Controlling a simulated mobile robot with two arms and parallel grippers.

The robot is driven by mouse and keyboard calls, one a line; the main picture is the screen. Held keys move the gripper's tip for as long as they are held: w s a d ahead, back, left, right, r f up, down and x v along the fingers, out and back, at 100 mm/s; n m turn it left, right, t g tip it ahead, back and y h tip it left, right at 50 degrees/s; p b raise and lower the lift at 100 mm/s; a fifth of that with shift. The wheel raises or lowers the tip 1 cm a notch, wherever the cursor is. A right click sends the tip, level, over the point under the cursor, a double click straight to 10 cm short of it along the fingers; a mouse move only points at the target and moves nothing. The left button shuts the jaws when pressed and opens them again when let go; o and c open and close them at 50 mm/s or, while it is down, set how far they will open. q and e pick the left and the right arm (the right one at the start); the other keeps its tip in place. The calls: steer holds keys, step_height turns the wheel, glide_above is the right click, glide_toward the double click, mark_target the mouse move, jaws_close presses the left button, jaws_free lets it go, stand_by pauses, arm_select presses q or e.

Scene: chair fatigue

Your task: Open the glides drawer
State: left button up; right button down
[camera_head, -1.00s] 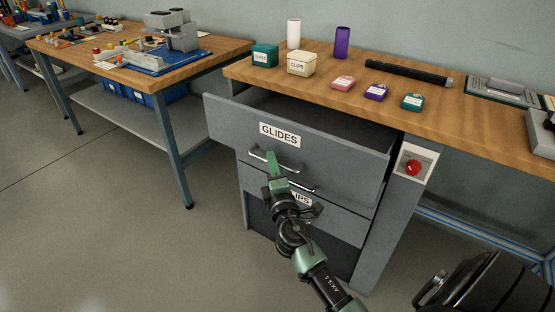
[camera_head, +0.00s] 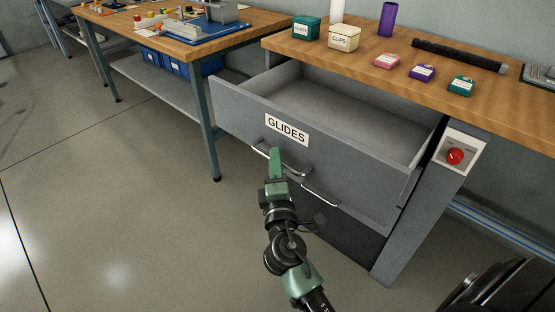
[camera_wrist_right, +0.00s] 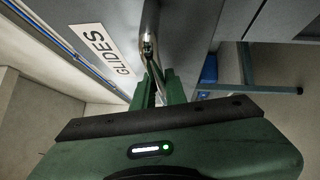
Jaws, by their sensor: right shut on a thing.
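The grey drawer labelled GLIDES (camera_head: 340,160) is pulled well out of the cabinet, and its inside looks empty where I can see it. Its metal bar handle (camera_head: 263,153) is on the front below the label. My right gripper (camera_head: 275,158) is shut on the handle, near the handle's left end in the head view. In the right wrist view the green fingers (camera_wrist_right: 158,82) close around the handle bar (camera_wrist_right: 149,25), beside the GLIDES label (camera_wrist_right: 104,47). My left gripper is not in view.
A second drawer handle (camera_head: 320,196) shows below the open drawer. The wooden top (camera_head: 400,85) holds small labelled boxes, a purple cylinder (camera_head: 388,18) and a black bar. A red button (camera_head: 455,156) is on the cabinet's right side. The floor at left is clear.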

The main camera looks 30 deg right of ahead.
steer(key=c, duration=1.5)
jaws_free()
steer(key=shift+o, duration=0.2)
steer(key=shift+s+a+f, duration=0.1)
steer(key=shift+s+f, duration=0.05)
steer(key=shift+s, duration=0.1)
arm_select(q)
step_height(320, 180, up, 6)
steer(key=b, duration=0.1)
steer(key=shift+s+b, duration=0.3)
steer(key=shift+b, duration=0.1)
arm_select(e)
steer(key=r+v, duration=0.1)
steer(key=v, duration=0.6)
steer(key=shift+f, duration=0.45)
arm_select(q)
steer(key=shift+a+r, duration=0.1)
arm_select(e)
steer(key=shift+s, duration=0.15)
